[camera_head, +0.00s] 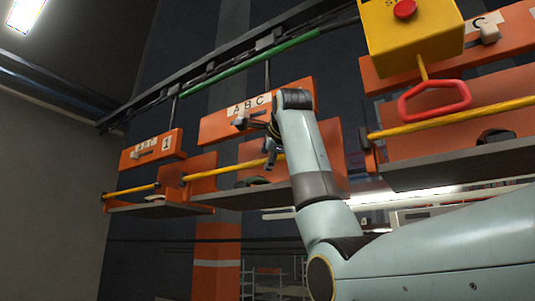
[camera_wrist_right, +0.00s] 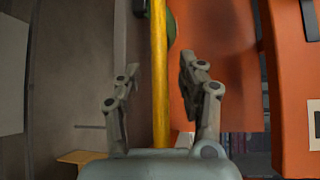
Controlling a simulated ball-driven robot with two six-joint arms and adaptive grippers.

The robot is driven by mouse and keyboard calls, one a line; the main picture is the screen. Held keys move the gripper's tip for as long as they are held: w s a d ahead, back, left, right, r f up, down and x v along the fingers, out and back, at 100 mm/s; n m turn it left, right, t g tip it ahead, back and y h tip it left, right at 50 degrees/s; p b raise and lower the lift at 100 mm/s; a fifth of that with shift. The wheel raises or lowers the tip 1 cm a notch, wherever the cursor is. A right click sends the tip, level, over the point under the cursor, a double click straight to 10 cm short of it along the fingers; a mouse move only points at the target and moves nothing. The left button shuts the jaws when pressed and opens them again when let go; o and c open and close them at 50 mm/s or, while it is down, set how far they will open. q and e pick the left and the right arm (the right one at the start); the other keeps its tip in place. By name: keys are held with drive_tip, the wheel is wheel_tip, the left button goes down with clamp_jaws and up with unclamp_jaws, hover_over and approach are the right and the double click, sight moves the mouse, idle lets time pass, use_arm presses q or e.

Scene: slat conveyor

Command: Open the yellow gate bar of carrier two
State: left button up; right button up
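The yellow gate bar (camera_head: 225,170) runs across the front of the middle orange carrier (camera_head: 210,130), whose panel reads "A B C". No carrier number is readable there. My right gripper (camera_head: 271,150) is at the right part of this bar, with my arm covering the carrier's right side. In the right wrist view, the yellow bar (camera_wrist_right: 159,70) runs between the two fingers of my right gripper (camera_wrist_right: 157,72). The fingers are spread with a gap on each side of the bar. My left gripper is not in view.
A left carrier (camera_head: 152,150) and a right carrier (camera_head: 450,150) also have yellow bars. A yellow box (camera_head: 410,45) with a red button and a red loop handle (camera_head: 435,101) hang in front at the upper right. A dark shelf (camera_head: 240,195) lies below the middle bar.

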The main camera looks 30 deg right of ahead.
drive_tip(key=shift+p+x, duration=0.35)
drive_tip(key=shift+x, duration=0.95)
drive_tip(key=shift+a, duration=0.1)
clamp_jaws()
